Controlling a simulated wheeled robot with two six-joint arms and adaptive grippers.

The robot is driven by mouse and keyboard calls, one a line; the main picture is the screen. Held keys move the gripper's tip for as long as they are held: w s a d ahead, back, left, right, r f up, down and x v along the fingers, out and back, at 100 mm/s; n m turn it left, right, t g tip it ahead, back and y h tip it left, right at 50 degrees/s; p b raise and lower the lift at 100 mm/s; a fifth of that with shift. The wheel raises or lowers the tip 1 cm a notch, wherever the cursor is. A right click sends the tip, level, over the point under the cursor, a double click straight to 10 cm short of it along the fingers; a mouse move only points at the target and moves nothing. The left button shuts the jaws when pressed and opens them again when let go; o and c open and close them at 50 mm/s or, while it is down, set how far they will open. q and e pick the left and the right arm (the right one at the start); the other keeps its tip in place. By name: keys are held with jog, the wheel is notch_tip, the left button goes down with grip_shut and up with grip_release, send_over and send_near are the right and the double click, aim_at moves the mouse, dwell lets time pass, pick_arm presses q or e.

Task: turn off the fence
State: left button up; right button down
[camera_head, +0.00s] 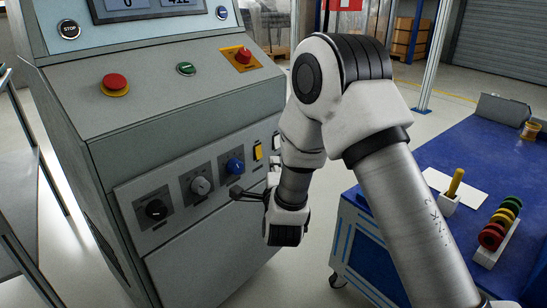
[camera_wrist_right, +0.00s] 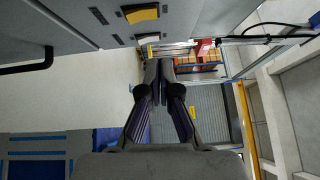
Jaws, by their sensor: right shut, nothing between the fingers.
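A grey machine cabinet (camera_head: 180,95) fills the left of the head view. Its lower panel holds a black knob (camera_head: 156,209), a grey knob (camera_head: 200,186), a blue knob (camera_head: 235,166) and a yellow switch (camera_head: 257,152). Which control belongs to the fence cannot be read. My right gripper (camera_head: 236,192) is shut and empty, its tips pointing left, in front of the panel just below the blue knob. Contact cannot be told. My left gripper is out of view.
A red button (camera_head: 115,82), a green button (camera_head: 186,68), another red button (camera_head: 243,56) and a STOP button (camera_head: 68,29) sit higher on the cabinet. A blue table (camera_head: 450,155) with a yellow-handled tool and coloured rings stands right. Floor is open between cabinet and table.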

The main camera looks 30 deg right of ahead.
jog(key=p+v, duration=0.1)
jog(key=v, duration=0.5)
jog(key=shift+r, duration=0.4)
jog(key=shift+f, duration=0.1)
jog(key=s+a+f+n+g+y, duration=0.1)
jog(key=s+f+n+g+y, duration=0.3)
jog(key=f, duration=0.9)
jog(key=s+a+f+n+g, duration=0.15)
jog(key=s+f, duration=0.45)
jog(key=f, duration=0.6)
jog(key=s+a+f+n+g+y, duration=0.25)
jog(key=s+f+n+g, duration=0.3)
jog(key=s+n, duration=0.4)
jog(key=s+a+f+n+g+y, duration=0.2)
jog(key=s+a+f+n+g, duration=0.3)
jog(key=s+n, duration=0.45)
notch_tip(320, 180, up, 36)
jog(key=s+d+p, duration=0.1)
jog(key=p, duration=3.6)
jog(key=shift+d+m, duration=0.15)
jog(key=shift+m, duration=0.2)
